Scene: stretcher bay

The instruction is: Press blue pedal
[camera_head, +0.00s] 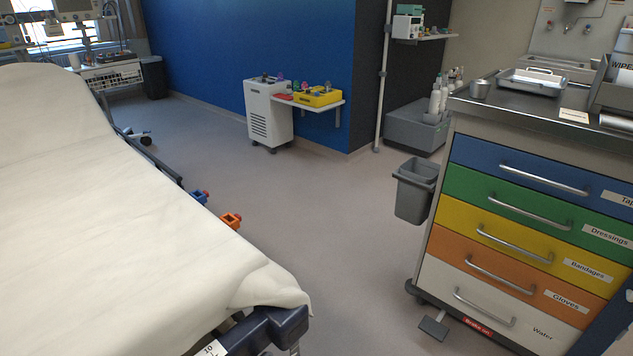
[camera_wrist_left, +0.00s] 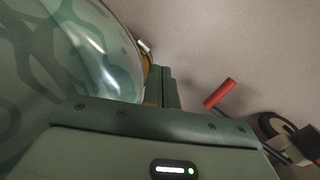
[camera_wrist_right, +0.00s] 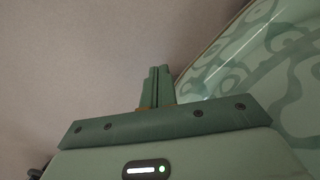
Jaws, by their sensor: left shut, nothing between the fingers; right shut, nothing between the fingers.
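No blue pedal can be clearly made out. The stretcher (camera_head: 120,200) fills the left of the head view under a white sheet. In the left wrist view a red bar (camera_wrist_left: 220,93) sticks out near a dark wheel (camera_wrist_left: 272,128). My left gripper (camera_wrist_left: 161,68) is shut and empty over the floor, apart from the red bar. My right gripper (camera_wrist_right: 160,68) is shut and empty over bare floor. Neither gripper shows in the head view.
A drawer cart (camera_head: 520,225) stands at right, with a grey foot pedal (camera_head: 433,328) at its base. A white cabinet (camera_head: 268,112) stands by the blue wall. The floor between stretcher and cart is clear.

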